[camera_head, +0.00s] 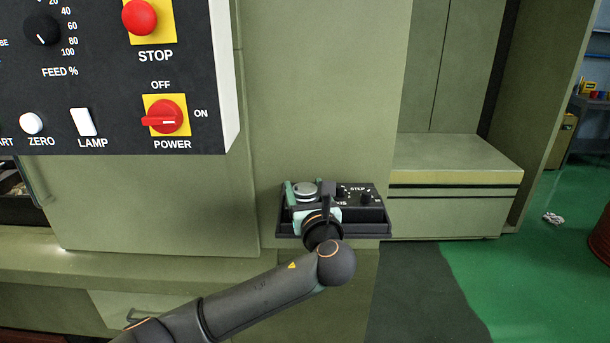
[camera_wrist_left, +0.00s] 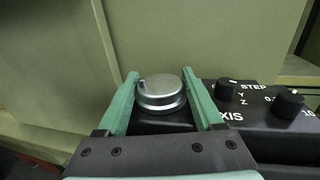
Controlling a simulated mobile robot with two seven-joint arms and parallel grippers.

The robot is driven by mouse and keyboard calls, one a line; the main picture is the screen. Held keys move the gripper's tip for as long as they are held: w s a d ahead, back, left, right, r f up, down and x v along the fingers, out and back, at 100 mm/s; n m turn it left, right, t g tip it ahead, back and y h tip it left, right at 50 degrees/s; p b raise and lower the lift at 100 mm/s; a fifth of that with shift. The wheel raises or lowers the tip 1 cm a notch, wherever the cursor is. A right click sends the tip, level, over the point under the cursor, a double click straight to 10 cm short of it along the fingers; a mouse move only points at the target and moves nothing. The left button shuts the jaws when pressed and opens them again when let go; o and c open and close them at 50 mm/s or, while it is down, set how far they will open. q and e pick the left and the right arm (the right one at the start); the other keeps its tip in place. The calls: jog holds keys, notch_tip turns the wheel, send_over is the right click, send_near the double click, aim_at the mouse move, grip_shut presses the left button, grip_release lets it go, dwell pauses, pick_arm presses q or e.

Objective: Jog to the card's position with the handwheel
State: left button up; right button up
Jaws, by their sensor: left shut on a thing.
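The handwheel (camera_head: 304,188) is a small silver disc on the left part of a black pendant box (camera_head: 376,212) in the head view. In the left wrist view the handwheel (camera_wrist_left: 161,92) sits between two green fingers, with a small mark at its upper left edge. My left gripper (camera_head: 306,187) is shut on the handwheel, one finger on each side. The pendant's AXIS knob (camera_wrist_left: 225,89) and STEP knob (camera_wrist_left: 289,103) are to the right of the wheel. The exact knob settings are too small to tell. The card and a position readout do not show. My right gripper is not in view.
A dark control panel (camera_head: 90,118) hangs at the upper left, with a red STOP button (camera_head: 139,17), a red POWER switch (camera_head: 165,117), a feed knob (camera_head: 42,29) and white buttons. A green cabinet ledge (camera_head: 455,160) is at the right.

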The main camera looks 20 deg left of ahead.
pick_arm(q)
jog(key=shift+n+g+y+p, duration=0.95)
jog(key=shift+n+y, duration=0.25)
jog(key=shift+y, duration=0.4)
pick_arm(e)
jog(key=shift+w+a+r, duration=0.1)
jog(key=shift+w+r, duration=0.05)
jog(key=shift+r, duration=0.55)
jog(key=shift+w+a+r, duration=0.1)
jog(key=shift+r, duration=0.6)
pick_arm(q)
jog(key=o, duration=1.4)
jog(key=b+v, duration=0.1)
jog(key=v, duration=1.1)
jog(key=shift+s+d, duration=0.15)
jog(key=shift+d, duration=0.1)
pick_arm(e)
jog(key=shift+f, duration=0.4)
